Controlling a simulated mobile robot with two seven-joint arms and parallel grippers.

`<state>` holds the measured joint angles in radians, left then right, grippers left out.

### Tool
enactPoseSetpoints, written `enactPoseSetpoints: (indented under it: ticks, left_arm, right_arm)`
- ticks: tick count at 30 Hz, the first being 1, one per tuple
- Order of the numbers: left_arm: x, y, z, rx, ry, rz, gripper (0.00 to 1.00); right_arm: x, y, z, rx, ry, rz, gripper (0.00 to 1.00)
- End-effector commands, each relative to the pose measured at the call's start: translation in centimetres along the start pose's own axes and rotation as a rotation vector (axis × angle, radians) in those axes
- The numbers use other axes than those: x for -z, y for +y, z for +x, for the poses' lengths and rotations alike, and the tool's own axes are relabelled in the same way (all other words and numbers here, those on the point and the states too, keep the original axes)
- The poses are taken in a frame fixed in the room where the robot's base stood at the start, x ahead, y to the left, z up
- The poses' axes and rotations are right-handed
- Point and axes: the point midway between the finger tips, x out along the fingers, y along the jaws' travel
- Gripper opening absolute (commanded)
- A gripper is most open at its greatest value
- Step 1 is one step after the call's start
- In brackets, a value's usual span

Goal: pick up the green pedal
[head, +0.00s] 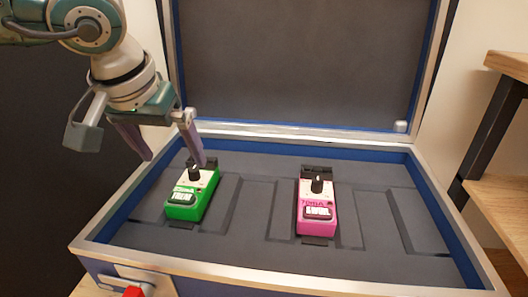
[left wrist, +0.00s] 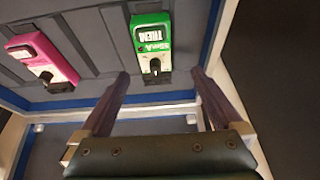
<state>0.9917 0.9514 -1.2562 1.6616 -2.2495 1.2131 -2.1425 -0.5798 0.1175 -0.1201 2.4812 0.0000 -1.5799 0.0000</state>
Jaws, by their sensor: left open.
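The green pedal (head: 187,200), with a white top and a black knob, lies in the left part of the open case (head: 270,262). It also shows in the left wrist view (left wrist: 150,33), a little beyond and between the fingertips. My left gripper (head: 176,157) is open and empty, above and behind the pedal's left side. One finger overlaps the pedal's knob end in the head view; I cannot tell whether it touches. In the left wrist view the two fingers (left wrist: 160,74) are wide apart. My right gripper is not in view.
A pink pedal (head: 317,212) lies to the right in the same case and also shows in the left wrist view (left wrist: 45,58). The case has raised blue walls, and its lid (head: 300,60) stands open behind. Wooden shelves (head: 500,205) stand at the right. Empty slots lie between the pedals.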

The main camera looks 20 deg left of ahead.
Motion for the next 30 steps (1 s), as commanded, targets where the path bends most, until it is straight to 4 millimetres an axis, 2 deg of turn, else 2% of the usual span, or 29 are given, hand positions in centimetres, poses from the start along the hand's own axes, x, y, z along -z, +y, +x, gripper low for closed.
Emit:
enactPoseSetpoints:
  ticks: [1, 3, 8, 15, 18, 26, 30]
  left_arm:
    - [-0.3, 0.1, 1.3, 0.001, -0.002, -0.001, 1.0]
    - [-0.3, 0.2, 2.4, -0.002, -0.002, -0.002, 1.0]
    - [-0.2, 0.3, 3.7, -0.005, -0.002, -0.002, 1.0]
    - [-0.1, 0.9, 7.5, -0.007, -0.002, -0.004, 1.0]
    - [0.0, 0.9, 8.4, -0.008, -0.003, -0.003, 1.0]
    - [0.1, 0.9, 8.6, -0.009, -0.002, -0.003, 1.0]
    - [0.1, 0.9, 8.6, -0.009, -0.002, -0.003, 0.88]
  right_arm:
    - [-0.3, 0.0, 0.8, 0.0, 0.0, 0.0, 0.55]
    - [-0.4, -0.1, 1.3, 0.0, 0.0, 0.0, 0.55]
    - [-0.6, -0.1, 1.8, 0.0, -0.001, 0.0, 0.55]
    - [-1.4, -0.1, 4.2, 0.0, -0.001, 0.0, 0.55]
    - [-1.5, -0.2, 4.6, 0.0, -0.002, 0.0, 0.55]
    - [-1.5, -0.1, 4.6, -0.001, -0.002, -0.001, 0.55]
    - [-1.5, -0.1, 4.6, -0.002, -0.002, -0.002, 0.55]
